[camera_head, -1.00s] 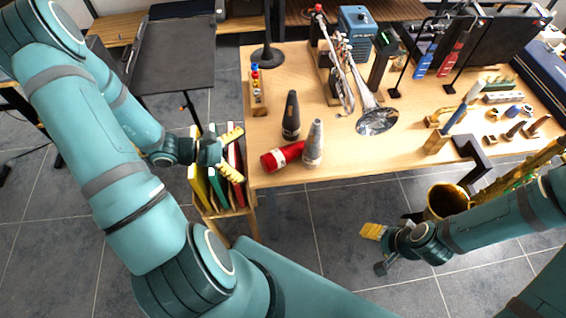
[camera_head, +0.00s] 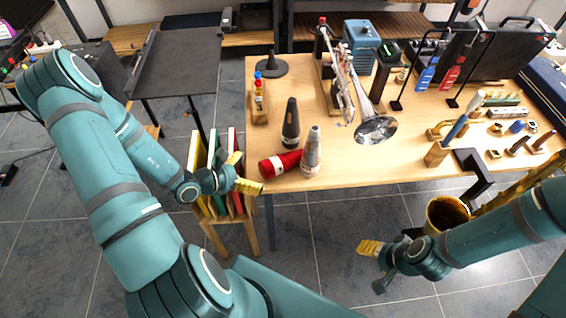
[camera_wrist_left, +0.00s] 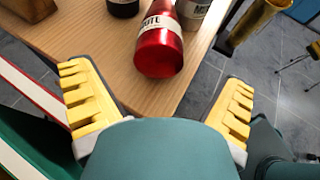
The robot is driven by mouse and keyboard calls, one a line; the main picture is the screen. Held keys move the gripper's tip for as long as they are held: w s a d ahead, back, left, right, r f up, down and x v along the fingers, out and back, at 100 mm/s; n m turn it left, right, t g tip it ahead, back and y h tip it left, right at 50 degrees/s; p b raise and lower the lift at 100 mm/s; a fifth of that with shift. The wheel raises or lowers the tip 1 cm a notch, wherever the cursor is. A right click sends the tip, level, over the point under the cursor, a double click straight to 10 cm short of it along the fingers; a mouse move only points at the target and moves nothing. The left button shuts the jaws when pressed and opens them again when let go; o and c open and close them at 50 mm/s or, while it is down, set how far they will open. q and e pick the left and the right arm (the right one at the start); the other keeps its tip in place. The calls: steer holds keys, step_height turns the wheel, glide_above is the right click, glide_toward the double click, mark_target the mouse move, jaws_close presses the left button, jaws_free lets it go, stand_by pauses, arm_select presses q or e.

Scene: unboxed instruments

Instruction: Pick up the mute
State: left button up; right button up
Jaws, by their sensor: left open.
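A red mute (camera_head: 280,164) lies on its side near the table's front left corner. In the left wrist view the red mute (camera_wrist_left: 158,48) has a pale label band and lies ahead, between the fingers' lines. A black cone mute (camera_head: 291,125) and a grey cone mute (camera_head: 312,152) stand upright beside it. My left gripper (camera_head: 243,173) is open and empty, just left of the red mute and off the table edge. Its two yellow fingers (camera_wrist_left: 156,78) are wide apart. My right gripper (camera_head: 373,265) is off the table's front; its finger gap is unclear.
The wooden table (camera_head: 350,172) holds a trumpet (camera_head: 375,128) behind the mutes and small parts on the right. A rack of coloured folders (camera_head: 215,150) stands under my left gripper. A saxophone (camera_head: 447,212) is by my right arm.

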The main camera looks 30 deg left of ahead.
mark_target(262, 170)
arm_select(q)
steer(key=shift+b+x, duration=0.45)
steer(key=shift+x, duration=2.3)
steer(key=shift+f, duration=0.1)
steer(key=c, duration=1.4)
